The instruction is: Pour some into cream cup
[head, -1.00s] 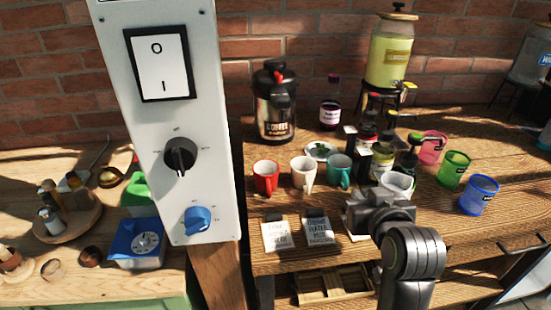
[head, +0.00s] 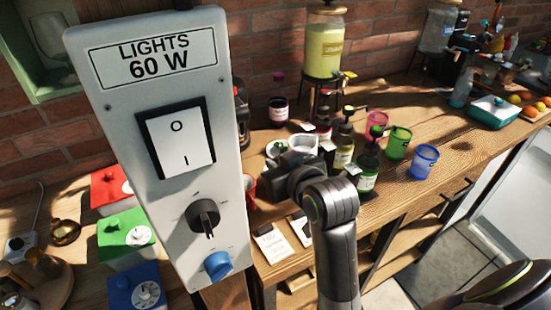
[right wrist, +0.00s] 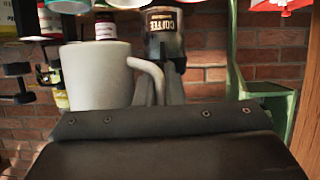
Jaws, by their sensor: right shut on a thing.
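My right gripper (head: 283,170) is shut on the handle of a white jug (head: 304,143). In the right wrist view, which looks upside down, the jug (right wrist: 100,75) fills the left, with its handle between my fingers (right wrist: 160,90). What is inside the jug cannot be told. The cream cup is hidden in the head view, probably behind my gripper; a pale cup rim (right wrist: 125,3) shows at the top edge of the right wrist view, between a teal one (right wrist: 65,5) and a red cup (right wrist: 278,4). No stream is visible. My left gripper is not in view.
The lights panel (head: 130,110) blocks the left of the head view and covers part of the red cup (head: 249,190). Pump bottles (head: 368,165) stand close right of my gripper. Pink, green (head: 398,143) and blue (head: 424,160) tumblers stand farther right. Cards (head: 273,243) lie at the front.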

